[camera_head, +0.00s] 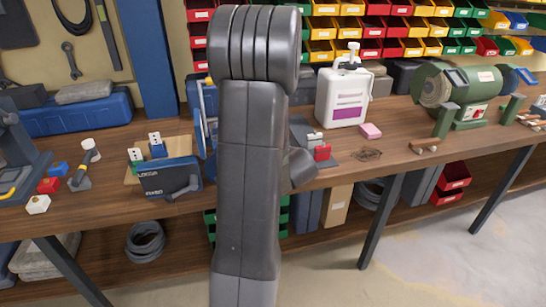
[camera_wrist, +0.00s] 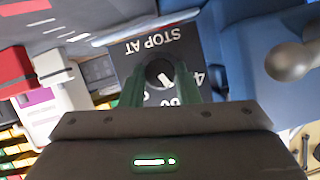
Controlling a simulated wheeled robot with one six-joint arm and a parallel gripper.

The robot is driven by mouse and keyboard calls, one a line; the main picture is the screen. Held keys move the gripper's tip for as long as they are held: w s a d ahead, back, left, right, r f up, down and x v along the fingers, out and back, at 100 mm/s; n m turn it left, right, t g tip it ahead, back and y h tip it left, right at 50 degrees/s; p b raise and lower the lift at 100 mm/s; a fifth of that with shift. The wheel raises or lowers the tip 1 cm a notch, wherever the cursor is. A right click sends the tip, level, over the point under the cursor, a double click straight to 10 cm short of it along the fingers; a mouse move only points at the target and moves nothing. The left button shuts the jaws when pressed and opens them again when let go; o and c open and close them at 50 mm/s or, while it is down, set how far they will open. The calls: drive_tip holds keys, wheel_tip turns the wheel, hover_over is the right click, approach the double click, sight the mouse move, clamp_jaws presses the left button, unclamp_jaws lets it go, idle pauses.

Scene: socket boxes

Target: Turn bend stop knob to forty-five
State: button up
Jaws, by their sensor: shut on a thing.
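The bend stop knob (camera_wrist: 160,72) is a round black knob in the wrist view, on a dark dial plate (camera_wrist: 128,58) with white upside-down lettering "STOP AT". A short white pointer line on it points down and right in the picture, toward partly covered numbers; a "4" shows at the plate's right edge. I cannot tell exactly which mark it points at. My gripper (camera_wrist: 160,88) has its green fingers on both sides of the knob and is shut on it. In the head view my arm hides the knob and the gripper.
A blue machine body (camera_wrist: 265,60) with a grey ball-ended handle (camera_wrist: 290,62) lies close to the right of the dial. A blue box (camera_head: 168,178) stands left of my arm.

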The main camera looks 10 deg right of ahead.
drive_tip(key=shift+a+f+n+h+b, duration=0.1)
drive_tip(key=shift+n+h+b, duration=0.4)
drive_tip(key=shift+b, duration=0.4)
drive_tip(key=o, duration=1)
drive_tip(key=shift+c, duration=0.2)
drive_tip(key=p+v, duration=0.2)
drive_tip(key=v, duration=1.2)
